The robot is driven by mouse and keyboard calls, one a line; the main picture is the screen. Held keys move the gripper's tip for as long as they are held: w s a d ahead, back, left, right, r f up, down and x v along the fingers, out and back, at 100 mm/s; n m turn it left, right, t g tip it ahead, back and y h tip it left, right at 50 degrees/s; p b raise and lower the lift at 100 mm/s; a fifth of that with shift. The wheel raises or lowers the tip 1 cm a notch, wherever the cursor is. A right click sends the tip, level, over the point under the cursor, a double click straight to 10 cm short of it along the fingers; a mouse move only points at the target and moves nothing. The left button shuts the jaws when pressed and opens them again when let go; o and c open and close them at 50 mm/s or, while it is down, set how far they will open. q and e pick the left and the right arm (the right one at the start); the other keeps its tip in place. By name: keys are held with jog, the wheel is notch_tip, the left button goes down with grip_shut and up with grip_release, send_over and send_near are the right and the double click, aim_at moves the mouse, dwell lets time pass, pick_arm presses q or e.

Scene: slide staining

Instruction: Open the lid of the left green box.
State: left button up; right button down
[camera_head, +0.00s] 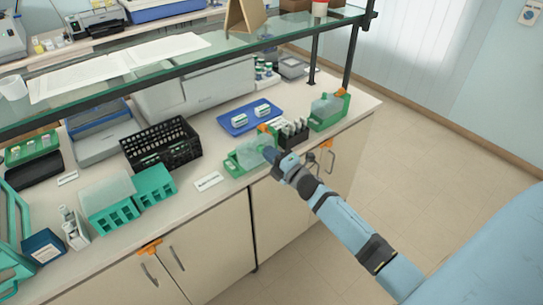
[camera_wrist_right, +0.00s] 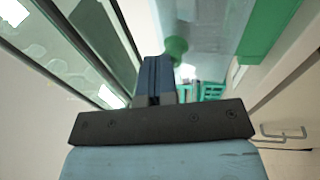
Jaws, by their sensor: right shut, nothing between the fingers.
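The left green box (camera_head: 236,168) stands at the front edge of the counter, with a clear lid (camera_head: 250,150) on it that looks closed. In the right wrist view a green knob (camera_wrist_right: 176,47) shows on the clear lid (camera_wrist_right: 215,35), just beyond my fingertips. My right gripper (camera_head: 272,153) is at the right side of this box; in the wrist view its fingers (camera_wrist_right: 153,62) are shut and empty. I cannot tell whether they touch the knob. A similar right green box (camera_head: 327,120) stands farther right. My left gripper is not in view.
A dark rack of bottles (camera_head: 292,134) stands between the two green boxes. A blue tray (camera_head: 238,129) lies behind them, and a black basket (camera_head: 160,146) stands to the left. A glass shelf (camera_head: 190,52) with posts runs above the counter.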

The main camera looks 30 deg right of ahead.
jog(key=shift+s, duration=0.1)
jog(key=b+v, duration=0.3)
jog(key=v, duration=1)
jog(key=shift+s, duration=0.3)
